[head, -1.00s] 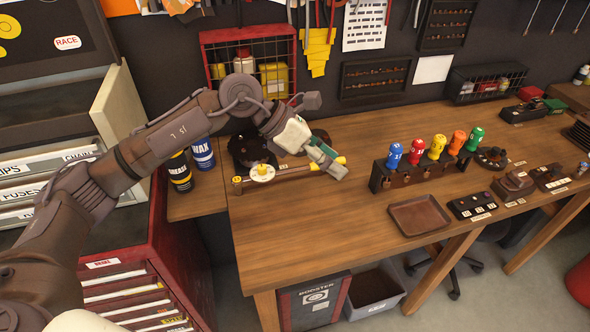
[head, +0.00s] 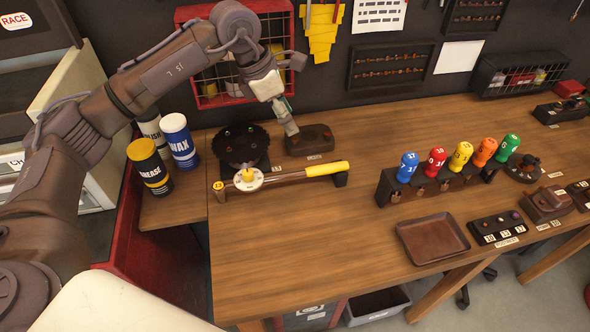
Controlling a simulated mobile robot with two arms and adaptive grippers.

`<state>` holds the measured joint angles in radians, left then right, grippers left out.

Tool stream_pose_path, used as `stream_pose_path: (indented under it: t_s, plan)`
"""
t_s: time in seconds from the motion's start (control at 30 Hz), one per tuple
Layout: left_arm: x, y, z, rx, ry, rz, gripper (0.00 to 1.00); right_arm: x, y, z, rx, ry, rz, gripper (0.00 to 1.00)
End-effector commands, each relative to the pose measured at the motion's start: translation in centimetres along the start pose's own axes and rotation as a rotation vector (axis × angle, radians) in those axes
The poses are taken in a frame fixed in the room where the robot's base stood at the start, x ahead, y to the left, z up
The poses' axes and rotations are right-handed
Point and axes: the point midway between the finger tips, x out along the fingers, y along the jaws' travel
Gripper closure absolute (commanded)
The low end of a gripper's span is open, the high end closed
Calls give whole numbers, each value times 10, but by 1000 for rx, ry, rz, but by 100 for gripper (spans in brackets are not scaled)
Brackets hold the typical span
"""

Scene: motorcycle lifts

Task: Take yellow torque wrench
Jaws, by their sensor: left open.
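My left gripper (head: 291,130) is behind and above the wrench, near a dark tray-like holder (head: 311,140). It points down, is open, and is apart from the wrench. Its fingertips are small and partly hard to make out. My right gripper is not in view.
A dark round holder (head: 240,144) stands behind the dial. Grease (head: 149,168) and wax (head: 179,141) cans stand at left. A rack of coloured numbered handles (head: 436,181) and an empty brown tray (head: 432,239) are at right. Bare bench (head: 300,235) lies in front of the wrench.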

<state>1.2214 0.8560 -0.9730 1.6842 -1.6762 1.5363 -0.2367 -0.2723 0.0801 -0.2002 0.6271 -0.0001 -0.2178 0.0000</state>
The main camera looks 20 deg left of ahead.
Motion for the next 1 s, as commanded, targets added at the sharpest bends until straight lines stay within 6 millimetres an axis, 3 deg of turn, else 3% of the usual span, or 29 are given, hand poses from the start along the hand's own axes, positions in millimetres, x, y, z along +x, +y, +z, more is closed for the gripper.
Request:
stream_pose_path:
  t_s: [0.03,0.27,0.37,0.57,0.7,1.0]
  plan:
    - [13,0,-5,0,-1,0,41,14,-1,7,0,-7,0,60]
    - [41,0,-17,1,-1,0,41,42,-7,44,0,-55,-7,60]
    - [50,0,-20,0,-1,0,41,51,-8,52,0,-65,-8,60]
    - [63,0,-22,0,1,-2,41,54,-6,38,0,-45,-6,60]
    - [87,-1,-21,0,1,-4,41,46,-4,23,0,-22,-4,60]
    - [135,-1,-21,0,0,-3,41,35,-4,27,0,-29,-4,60]
